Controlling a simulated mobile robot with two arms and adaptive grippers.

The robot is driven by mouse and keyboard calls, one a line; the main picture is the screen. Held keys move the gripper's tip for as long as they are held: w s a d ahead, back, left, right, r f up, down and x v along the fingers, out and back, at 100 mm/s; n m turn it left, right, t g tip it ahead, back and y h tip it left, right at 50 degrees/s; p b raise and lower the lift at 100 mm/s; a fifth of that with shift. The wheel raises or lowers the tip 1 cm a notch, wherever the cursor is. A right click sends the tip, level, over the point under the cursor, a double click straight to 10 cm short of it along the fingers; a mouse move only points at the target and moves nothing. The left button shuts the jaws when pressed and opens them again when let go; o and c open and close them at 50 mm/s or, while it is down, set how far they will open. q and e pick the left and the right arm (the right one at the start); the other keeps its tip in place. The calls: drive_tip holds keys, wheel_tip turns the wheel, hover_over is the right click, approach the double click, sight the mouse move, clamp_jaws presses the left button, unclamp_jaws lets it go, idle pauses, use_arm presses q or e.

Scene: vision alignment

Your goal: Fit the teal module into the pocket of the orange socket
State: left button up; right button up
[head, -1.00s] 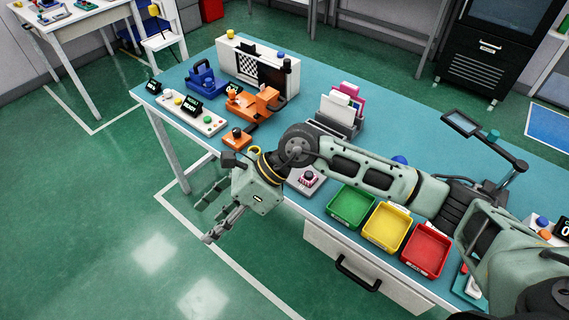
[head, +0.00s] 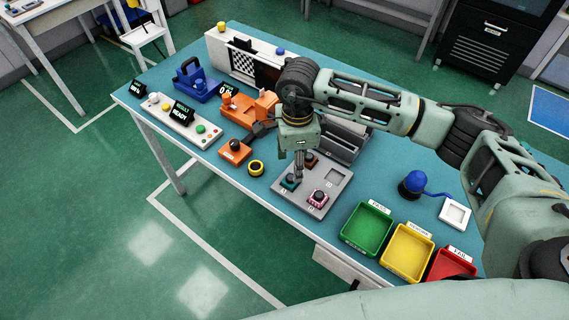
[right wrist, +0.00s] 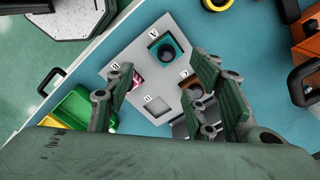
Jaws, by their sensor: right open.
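The teal module (head: 289,182) sits in a slot of the grey tray (head: 314,207), in the corner marked A. It also shows in the right wrist view (right wrist: 171,47), with a dark round top. My right gripper (head: 298,177) points down over the tray, close to the teal module. In the right wrist view its fingers (right wrist: 164,76) are spread with nothing between them, and the module lies beyond them. The orange socket (head: 250,108) stands on the table behind and left of the tray; its pocket is not clear to see. My left gripper is not in view.
The tray also holds a pink module (head: 318,197) and a brown one (head: 311,160); one slot is empty. Green (head: 368,229), yellow and red bins stand right.

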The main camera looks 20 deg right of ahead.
sight(291, 181)
drive_tip(key=shift+w+f, duration=0.15)
drive_tip(key=shift+f, duration=0.15)
drive_tip(key=shift+s+a+f+p, duration=0.1)
drive_tip(key=shift+s+f+p, duration=0.1)
drive_tip(key=shift+f+p, duration=0.3)
drive_tip(key=shift+s+a+f+p, duration=0.1)
drive_tip(key=shift+s+f+p, duration=0.15)
drive_tip(key=shift+f, duration=0.4)
drive_tip(key=f, duration=0.1)
drive_tip(key=f+p, duration=0.1)
drive_tip(key=shift+a+f, duration=0.2)
drive_tip(key=shift+f, duration=0.1)
drive_tip(key=shift+w+f+p, duration=0.25)
drive_tip(key=shift+f+p, duration=0.05)
drive_tip(key=shift+f, duration=0.6)
drive_tip(key=c, duration=0.8)
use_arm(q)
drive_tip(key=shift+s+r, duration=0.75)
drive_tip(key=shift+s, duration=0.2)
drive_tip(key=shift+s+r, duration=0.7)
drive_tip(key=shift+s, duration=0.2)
use_arm(e)
drive_tip(key=c, duration=0.4)
